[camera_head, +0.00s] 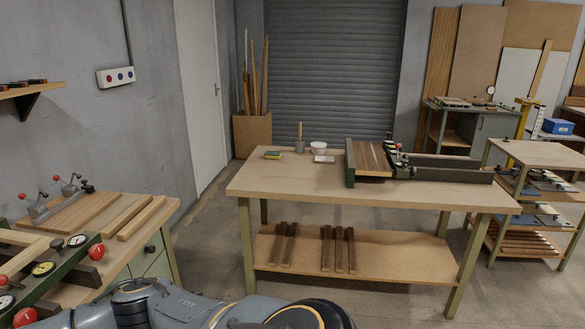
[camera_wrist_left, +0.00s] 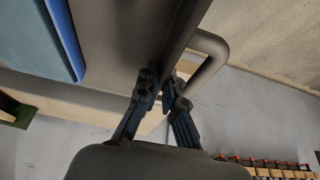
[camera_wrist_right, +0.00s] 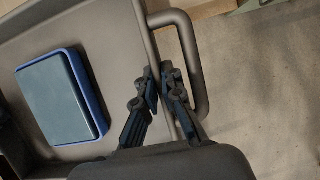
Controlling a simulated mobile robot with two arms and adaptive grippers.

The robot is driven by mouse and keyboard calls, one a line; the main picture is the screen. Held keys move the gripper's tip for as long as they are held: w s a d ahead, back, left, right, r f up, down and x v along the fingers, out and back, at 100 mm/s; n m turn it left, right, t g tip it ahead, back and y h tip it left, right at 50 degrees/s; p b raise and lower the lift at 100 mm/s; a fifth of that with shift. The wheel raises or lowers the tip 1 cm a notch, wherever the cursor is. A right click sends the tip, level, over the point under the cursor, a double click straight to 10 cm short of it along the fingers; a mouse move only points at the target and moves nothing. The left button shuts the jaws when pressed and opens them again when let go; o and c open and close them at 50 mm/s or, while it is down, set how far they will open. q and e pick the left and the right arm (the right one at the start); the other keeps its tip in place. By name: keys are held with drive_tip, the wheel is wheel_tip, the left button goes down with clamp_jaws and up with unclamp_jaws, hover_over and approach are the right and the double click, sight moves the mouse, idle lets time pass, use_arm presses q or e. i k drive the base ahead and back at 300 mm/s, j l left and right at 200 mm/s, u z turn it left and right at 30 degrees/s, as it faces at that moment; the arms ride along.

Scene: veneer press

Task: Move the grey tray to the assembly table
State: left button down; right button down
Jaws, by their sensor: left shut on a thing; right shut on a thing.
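The grey tray (camera_wrist_right: 120,30) shows only in the wrist views, with a bar handle at each of the two ends I see. My right gripper (camera_wrist_right: 160,82) is shut on its edge, beside the looped handle (camera_wrist_right: 190,45). In the left wrist view my left gripper (camera_wrist_left: 163,88) is shut on the other end of the tray (camera_wrist_left: 120,35), by its handle (camera_wrist_left: 215,55). A blue box with a grey top (camera_wrist_right: 55,95) lies in the tray. In the head view neither gripper nor the tray shows. A wooden table with green legs (camera_head: 290,180) stands ahead; I cannot tell whether it is the assembly table.
A bench with red-knobbed clamps (camera_head: 60,190) is at left. A smaller shelved table (camera_head: 535,153) is at right. Floor shows between them.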

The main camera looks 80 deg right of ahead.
sight(283, 178)
drive_tip(key=k+z, duration=0.15)
drive_tip(key=z, duration=0.25)
drive_tip(key=k+z, duration=0.1)
drive_tip(key=z, duration=0.3)
drive_tip(key=i+l+z, duration=0.1)
drive_tip(key=z, duration=2.05)
drive_tip(key=i+j, duration=0.65)
drive_tip(key=i, duration=0.15)
drive_tip(key=i+j, duration=0.6)
drive_tip(key=i, duration=0.25)
drive_tip(key=i+j, duration=0.65)
drive_tip(key=i, duration=0.15)
